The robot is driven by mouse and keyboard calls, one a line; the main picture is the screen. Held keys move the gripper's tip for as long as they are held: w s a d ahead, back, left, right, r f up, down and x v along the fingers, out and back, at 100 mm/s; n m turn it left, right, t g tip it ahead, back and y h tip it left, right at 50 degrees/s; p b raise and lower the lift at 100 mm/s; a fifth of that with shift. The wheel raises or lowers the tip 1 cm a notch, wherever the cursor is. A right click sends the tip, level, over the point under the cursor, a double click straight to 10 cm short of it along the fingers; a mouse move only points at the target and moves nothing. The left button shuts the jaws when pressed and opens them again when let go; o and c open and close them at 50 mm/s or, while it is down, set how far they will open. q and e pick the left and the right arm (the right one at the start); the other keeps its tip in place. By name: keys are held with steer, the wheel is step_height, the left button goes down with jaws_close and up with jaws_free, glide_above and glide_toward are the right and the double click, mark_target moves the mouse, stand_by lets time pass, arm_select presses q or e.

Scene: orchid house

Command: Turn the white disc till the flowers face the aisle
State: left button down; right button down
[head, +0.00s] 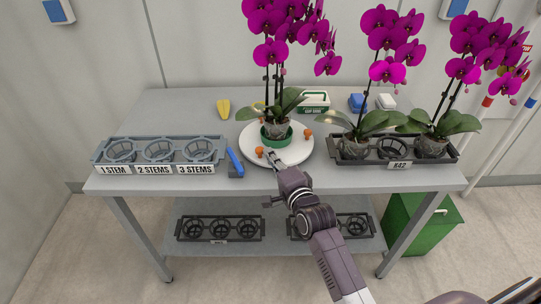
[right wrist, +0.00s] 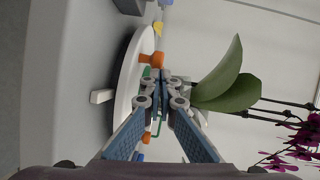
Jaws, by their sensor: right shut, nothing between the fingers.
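The white disc (head: 296,155) lies on the bench top near its middle. It carries a potted orchid in a green holder (head: 284,139), with magenta flowers (head: 272,51) high above it. Orange knobs stand on the disc, one at the front left (head: 259,151) and one at the right (head: 308,132). My right gripper (head: 273,156) is shut and empty over the disc's front, just right of the front-left knob. In the right wrist view its closed fingertips (right wrist: 162,82) are close to an orange knob (right wrist: 151,59); contact cannot be told. My left gripper is out of view.
A grey rack labelled by stems (head: 158,169) stands at left, with a blue-handled tool (head: 235,162) beside it. A dark tray (head: 398,163) with two more orchids stands at right, close to the disc. A green bin (head: 420,222) stands under the bench's right side.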

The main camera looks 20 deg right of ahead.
mark_target(244, 153)
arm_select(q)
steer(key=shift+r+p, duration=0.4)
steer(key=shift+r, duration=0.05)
arm_select(e)
steer(key=shift+w+a, duration=0.45)
steer(key=shift+a, duration=0.25)
steer(key=shift+w+a+p, duration=0.3)
steer(key=shift+w+a, duration=0.05)
steer(key=shift+a, duration=0.1)
steer(key=shift+w+a+p, duration=0.5)
steer(key=shift+w+a, duration=0.4)
steer(key=shift+w, duration=0.05)
steer(key=shift+w+a, duration=0.55)
steer(key=shift+w, duration=0.35)
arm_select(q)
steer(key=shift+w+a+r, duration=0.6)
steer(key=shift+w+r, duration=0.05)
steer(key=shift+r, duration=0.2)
arm_select(e)
steer(key=shift+w+a, duration=0.25)
steer(key=shift+w, duration=0.35)
steer(key=shift+w+a, duration=0.2)
steer(key=shift+w, duration=0.4)
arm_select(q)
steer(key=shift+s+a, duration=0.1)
